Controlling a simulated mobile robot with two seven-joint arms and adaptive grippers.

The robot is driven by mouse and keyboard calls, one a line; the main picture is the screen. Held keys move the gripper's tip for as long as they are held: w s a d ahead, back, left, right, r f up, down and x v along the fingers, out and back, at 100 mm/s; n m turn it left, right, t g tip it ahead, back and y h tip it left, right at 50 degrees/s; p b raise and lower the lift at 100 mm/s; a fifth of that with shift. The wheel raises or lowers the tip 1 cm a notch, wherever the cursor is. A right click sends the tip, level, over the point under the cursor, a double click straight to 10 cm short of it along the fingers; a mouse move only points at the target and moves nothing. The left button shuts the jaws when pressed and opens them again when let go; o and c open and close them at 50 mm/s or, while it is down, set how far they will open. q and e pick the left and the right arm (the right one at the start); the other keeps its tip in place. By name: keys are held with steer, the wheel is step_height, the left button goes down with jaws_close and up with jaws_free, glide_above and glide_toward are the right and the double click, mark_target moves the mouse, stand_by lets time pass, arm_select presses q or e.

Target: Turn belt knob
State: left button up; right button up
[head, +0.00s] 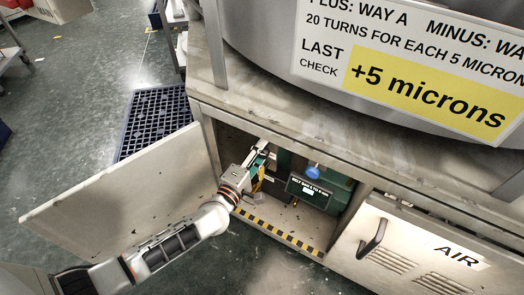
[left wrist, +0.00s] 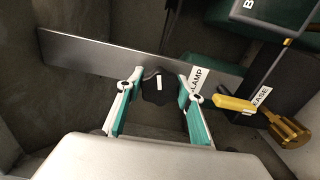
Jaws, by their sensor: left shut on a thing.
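My left gripper (head: 259,158) reaches into the open cabinet under the machine. In the left wrist view its two teal-lined fingers (left wrist: 160,96) stand on either side of a black knob (left wrist: 157,86) with a white mark, shut on it. The knob sits at a flat metal bar (left wrist: 85,52). A partly hidden label reading "LAMP" (left wrist: 197,80) is beside the right finger. To the right are a yellow handle (left wrist: 232,104), a label ending in "EASE" (left wrist: 262,97) and a brass knob (left wrist: 290,130). I cannot tell which knob is named the belt knob. My right gripper is not in view.
The open cabinet door (head: 120,190) stands left of my arm. Inside, a green housing (head: 325,192) carries a belt sag sign and a blue knob (head: 313,171). A striped sill (head: 275,232) edges the opening. The closed AIR door (head: 410,250) is at right.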

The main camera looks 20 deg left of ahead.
arm_select(q)
steer(key=shift+f+n, duration=0.1)
steer(key=shift+n, duration=1.1)
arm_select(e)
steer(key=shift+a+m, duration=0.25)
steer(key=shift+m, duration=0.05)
arm_select(q)
steer(key=o, duration=1.1)
steer(key=shift+s, duration=0.1)
steer(key=s, duration=0.4)
steer(key=s+a, duration=0.1)
steer(key=s, duration=0.7)
steer(key=shift+a, duration=0.2)
steer(key=shift+w, duration=0.1)
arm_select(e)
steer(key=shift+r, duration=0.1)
